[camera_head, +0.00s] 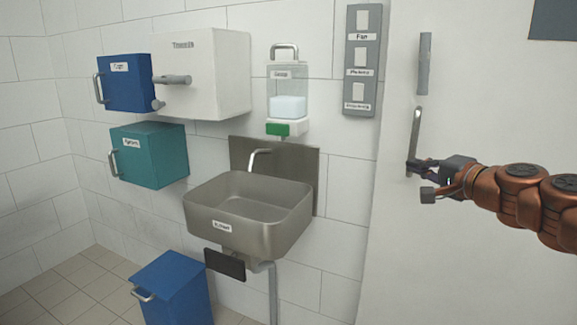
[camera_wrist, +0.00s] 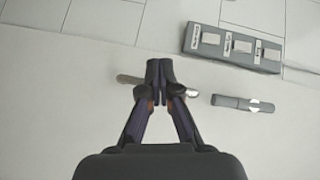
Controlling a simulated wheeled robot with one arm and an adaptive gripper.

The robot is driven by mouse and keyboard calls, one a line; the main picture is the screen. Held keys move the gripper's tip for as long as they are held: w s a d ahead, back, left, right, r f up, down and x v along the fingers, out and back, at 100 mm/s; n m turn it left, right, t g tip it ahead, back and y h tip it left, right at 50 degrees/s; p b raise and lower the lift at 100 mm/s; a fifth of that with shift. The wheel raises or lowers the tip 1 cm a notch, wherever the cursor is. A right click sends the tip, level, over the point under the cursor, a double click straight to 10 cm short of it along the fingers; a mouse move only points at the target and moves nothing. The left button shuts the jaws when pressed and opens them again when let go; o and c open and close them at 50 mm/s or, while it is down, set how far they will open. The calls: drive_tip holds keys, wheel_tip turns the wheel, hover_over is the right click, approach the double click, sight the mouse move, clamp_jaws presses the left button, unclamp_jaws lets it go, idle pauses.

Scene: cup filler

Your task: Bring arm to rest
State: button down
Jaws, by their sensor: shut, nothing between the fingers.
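My gripper (camera_head: 418,168) is in front of the white door or panel (camera_head: 480,90) at the right of the head view. It is by the lower part of a vertical metal handle (camera_head: 416,130). In the wrist view my gripper (camera_wrist: 160,72) has its fingertips together and empty. They cover the middle of the handle (camera_wrist: 129,79), whose ends show on both sides. I cannot tell whether the fingers touch it. My copper-coloured arm reaches in from the right edge of the head view.
A grey bar (camera_head: 424,64) is above the handle. A grey switch panel (camera_head: 362,60) is on the wall to its left. A metal sink (camera_head: 250,215), a soap dispenser (camera_head: 287,90), wall boxes and a blue bin (camera_head: 172,290) are further left.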

drive_tip(key=s+a+f+n+g+y, duration=0.2)
drive_tip(key=s+a+f+n+g, duration=0.15)
drive_tip(key=a, duration=0.65)
drive_tip(key=s+a+f+n+g+h, duration=0.1)
drive_tip(key=s+a+f+n+g, duration=0.2)
drive_tip(key=s+a+f, duration=0.3)
drive_tip(key=s+a+f+n+g, duration=0.35)
drive_tip(key=s+f, duration=0.25)
drive_tip(key=f, duration=0.2)
drive_tip(key=s+d+f+n+g+h, duration=0.1)
drive_tip(key=s+d+f+g+h, duration=0.2)
drive_tip(key=s, duration=0.5)
drive_tip(key=s+d+f+g+h, duration=0.2)
drive_tip(key=s+d+f+g, duration=0.1)
drive_tip(key=s+f, duration=0.4)
drive_tip(key=s+d+f+n+g+h, duration=0.1)
drive_tip(key=s+d+f+g+h, duration=0.15)
drive_tip(key=s, duration=0.65)
wheel_tip(320, 180, up, 22)
drive_tip(key=t+p, duration=0.1)
drive_tip(key=p, duration=2)
drive_tip(key=shift+s+r+y, duration=0.15)
drive_tip(key=shift+y, duration=0.3)
